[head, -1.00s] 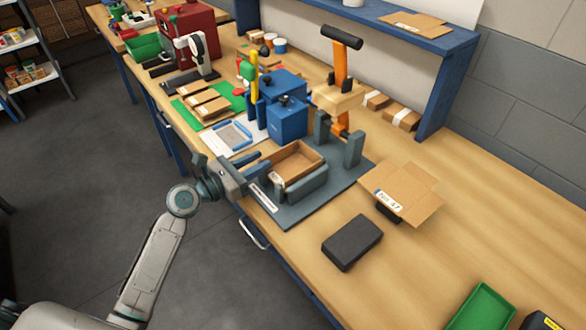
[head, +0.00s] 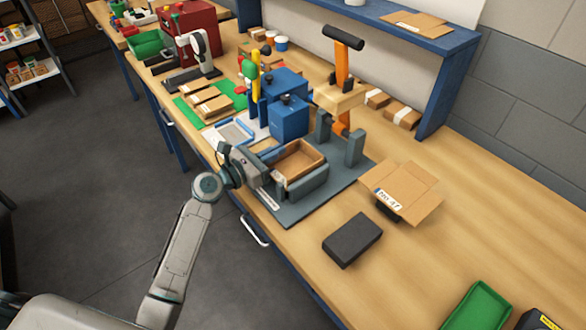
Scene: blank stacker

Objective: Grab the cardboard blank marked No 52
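A flat cardboard blank (head: 405,190) with spread flaps sits on a small dark support at the right of the bench. An open cardboard box (head: 302,161) stands in the grey fixture (head: 318,203) to the left of the blank. My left gripper (head: 270,178) is at the near left side of that box, well left of the blank. Its fingertips are partly hidden, and I cannot tell if they touch the box. My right gripper is out of view.
A dark block (head: 352,240) lies in front of the blank. A green tray (head: 478,308) is at the bottom right. An orange-handled press (head: 343,75) and blue boxes (head: 289,118) stand behind the fixture. The bench right of the blank is clear.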

